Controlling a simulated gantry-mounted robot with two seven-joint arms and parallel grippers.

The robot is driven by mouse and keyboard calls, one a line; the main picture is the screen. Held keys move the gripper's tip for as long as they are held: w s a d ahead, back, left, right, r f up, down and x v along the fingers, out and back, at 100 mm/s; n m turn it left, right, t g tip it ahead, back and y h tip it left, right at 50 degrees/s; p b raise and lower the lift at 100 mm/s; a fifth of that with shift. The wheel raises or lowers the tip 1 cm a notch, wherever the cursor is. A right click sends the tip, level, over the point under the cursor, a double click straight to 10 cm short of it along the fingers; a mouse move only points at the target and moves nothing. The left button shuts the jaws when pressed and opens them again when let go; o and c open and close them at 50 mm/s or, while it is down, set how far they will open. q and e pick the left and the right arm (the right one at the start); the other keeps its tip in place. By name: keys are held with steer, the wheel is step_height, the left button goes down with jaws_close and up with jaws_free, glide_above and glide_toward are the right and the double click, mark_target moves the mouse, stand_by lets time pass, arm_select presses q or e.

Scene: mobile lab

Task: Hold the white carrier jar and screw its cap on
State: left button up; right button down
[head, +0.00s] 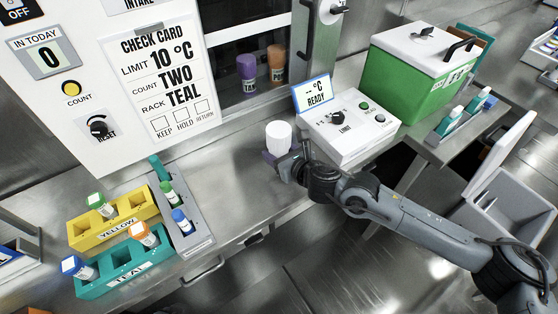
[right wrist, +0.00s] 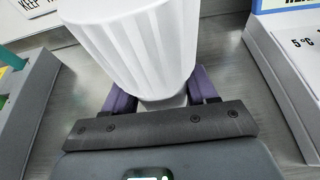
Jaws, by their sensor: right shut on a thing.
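The white carrier jar (head: 280,137) stands upright on the steel counter near the middle of the head view. A wide ribbed white cap (right wrist: 145,45) sits on top of it and fills the upper middle of the right wrist view. I cannot tell how tightly the cap is seated. My right gripper (head: 276,159) comes in from the right and is shut on the jar's narrower body (right wrist: 165,101), below the cap. Its purple finger pads (right wrist: 162,97) lie on both sides of the jar. My left gripper is not in view.
A yellow rack (head: 92,239), a teal rack (head: 105,288) and a grey tray (head: 205,240) hold vials at left. A green cooler (head: 398,85) stands at back right. The counter between is clear.

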step_height(320, 180, down, 3)
steer(key=shift+f+p, duration=0.2)
steer(key=shift+p, duration=0.2)
steer(key=shift+f, duration=0.25)
steer(key=shift+f, duration=0.2)
steer(key=shift+c, duration=1.6)
jaws_free()
